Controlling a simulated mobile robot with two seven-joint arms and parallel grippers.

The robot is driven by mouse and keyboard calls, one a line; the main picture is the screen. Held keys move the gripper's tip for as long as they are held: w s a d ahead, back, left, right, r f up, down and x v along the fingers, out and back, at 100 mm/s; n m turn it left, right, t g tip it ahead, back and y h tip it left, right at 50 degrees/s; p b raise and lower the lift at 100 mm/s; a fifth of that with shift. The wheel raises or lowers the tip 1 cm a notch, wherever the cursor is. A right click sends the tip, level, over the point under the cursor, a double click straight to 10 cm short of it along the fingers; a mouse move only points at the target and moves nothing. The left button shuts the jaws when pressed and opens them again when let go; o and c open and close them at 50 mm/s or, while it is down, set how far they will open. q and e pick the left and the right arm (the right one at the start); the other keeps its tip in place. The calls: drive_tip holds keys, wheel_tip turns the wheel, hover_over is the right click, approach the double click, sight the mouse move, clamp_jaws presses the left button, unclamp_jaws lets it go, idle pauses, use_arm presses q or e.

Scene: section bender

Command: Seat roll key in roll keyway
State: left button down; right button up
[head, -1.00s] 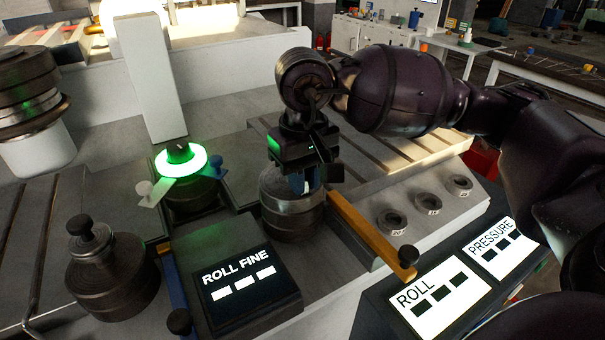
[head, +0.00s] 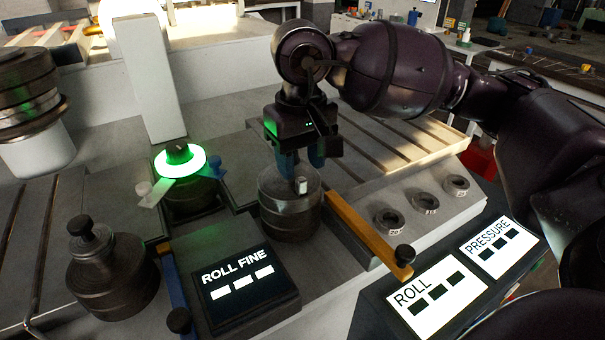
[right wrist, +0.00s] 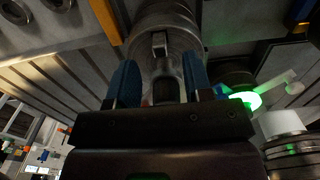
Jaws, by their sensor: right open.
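The roll is a dark metal cylinder (head: 291,214) standing upright on the machine, and it also shows in the right wrist view (right wrist: 184,35). The roll key, a small pale block (head: 302,187), stands up at the roll's top; it also shows in the right wrist view (right wrist: 159,44). I cannot tell how deep it sits in the keyway, which is hidden. My right gripper (head: 301,168) is just above the roll's top. Its blue fingers are apart, with a dark post (right wrist: 165,82) showing between them in the right wrist view. My left gripper is out of view.
A knobbed cylinder (head: 110,280) stands front left, and a green-lit ring dial (head: 180,161) stands left of the roll. An orange bar (head: 368,236), numbered sockets (head: 425,202) and the ROLL FINE panel (head: 240,286) are close by. The slatted bed (head: 415,150) looks clear.

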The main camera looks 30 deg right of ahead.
sight(302, 180)
wheel_tip(302, 180, up, 6)
drive_tip(key=shift+f, duration=0.1)
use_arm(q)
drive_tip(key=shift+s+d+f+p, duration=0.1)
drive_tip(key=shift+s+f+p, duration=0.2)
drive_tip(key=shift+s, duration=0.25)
use_arm(e)
drive_tip(key=shift+r, duration=0.65)
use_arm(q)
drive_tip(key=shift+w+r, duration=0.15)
